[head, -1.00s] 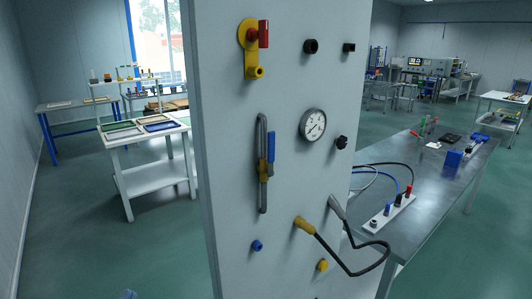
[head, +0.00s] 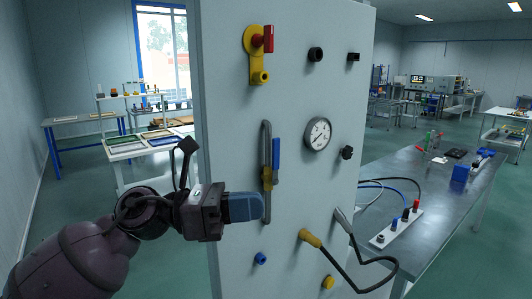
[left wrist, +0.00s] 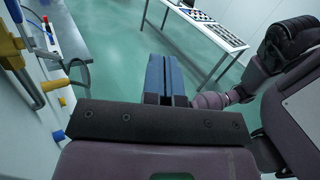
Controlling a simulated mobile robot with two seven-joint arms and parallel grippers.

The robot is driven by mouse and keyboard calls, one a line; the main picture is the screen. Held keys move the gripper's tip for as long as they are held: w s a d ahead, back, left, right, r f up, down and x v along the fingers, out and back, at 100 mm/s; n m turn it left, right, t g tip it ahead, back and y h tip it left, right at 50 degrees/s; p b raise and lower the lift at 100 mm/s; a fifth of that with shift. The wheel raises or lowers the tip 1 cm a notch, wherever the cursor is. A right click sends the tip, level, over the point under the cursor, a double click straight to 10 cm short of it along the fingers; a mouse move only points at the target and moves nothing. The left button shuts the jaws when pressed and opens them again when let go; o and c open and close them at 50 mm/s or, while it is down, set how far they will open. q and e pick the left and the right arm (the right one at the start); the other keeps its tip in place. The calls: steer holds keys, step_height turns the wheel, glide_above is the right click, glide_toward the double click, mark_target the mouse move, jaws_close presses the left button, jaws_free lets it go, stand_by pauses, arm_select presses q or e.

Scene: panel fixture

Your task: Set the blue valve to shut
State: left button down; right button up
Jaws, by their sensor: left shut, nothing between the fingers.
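The blue valve has a blue lever handle (head: 277,158) beside a yellow valve body (head: 267,178) on a grey vertical pipe (head: 266,135) on the panel. The handle points upward, parallel to the pipe. In the head view the fingertips overlap the pipe's lower part, below the handle. In the left wrist view the fingers (left wrist: 165,75) point away from the camera, apart from the panel. My right gripper is not in view.
The panel (head: 225,100) also bears a red-handled yellow valve (head: 262,42), a gauge (head: 317,134), several knobs, a blue knob (head: 260,258) below the gripper, and a cable with a yellow plug (head: 310,238). A metal bench (head: 435,195) stands at the right.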

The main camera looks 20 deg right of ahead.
arm_select(q)
steer(key=w+r+m+t+y+b, duration=0.3)
steer(key=w+r+m+t+y, duration=0.2)
steer(key=r+m+t+y, duration=0.75)
steer(key=g+y, duration=0.1)
steer(key=y, duration=0.1)
glide_toward(276, 162)
steer(key=shift+w+f, duration=2.05)
steer(key=shift+f, duration=0.1)
steer(key=shift+d+m, duration=0.25)
steer(key=shift+m, duration=0.2)
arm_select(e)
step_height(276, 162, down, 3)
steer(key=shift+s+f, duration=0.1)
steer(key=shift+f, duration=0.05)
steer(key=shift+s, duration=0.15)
arm_select(q)
steer(key=shift+g, duration=0.25)
